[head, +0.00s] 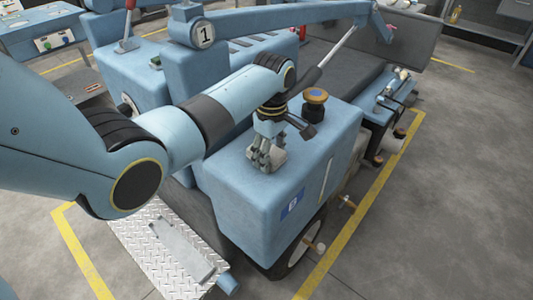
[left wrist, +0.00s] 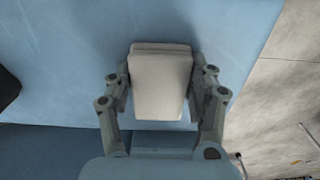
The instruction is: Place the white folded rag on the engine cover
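The white folded rag (left wrist: 160,82) is a small off-white block between the fingertips of my left gripper (left wrist: 160,90). Both fingers sit against its sides, and the gripper is shut on it. In the head view, my left gripper (head: 267,156) points down over the top of the blue engine cover (head: 235,178). Only a pale bit of the rag (head: 279,157) shows there beside the fingers. The rag is at or just above the cover's top; I cannot tell whether it touches. The cover (left wrist: 60,60) fills much of the left wrist view behind the rag. My right gripper is not in view.
A black cap with an orange-and-blue top (head: 316,96) stands on the cover behind the gripper. A diamond-plate step (head: 135,240) lies at lower left. The cover's top is clear in front of the gripper.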

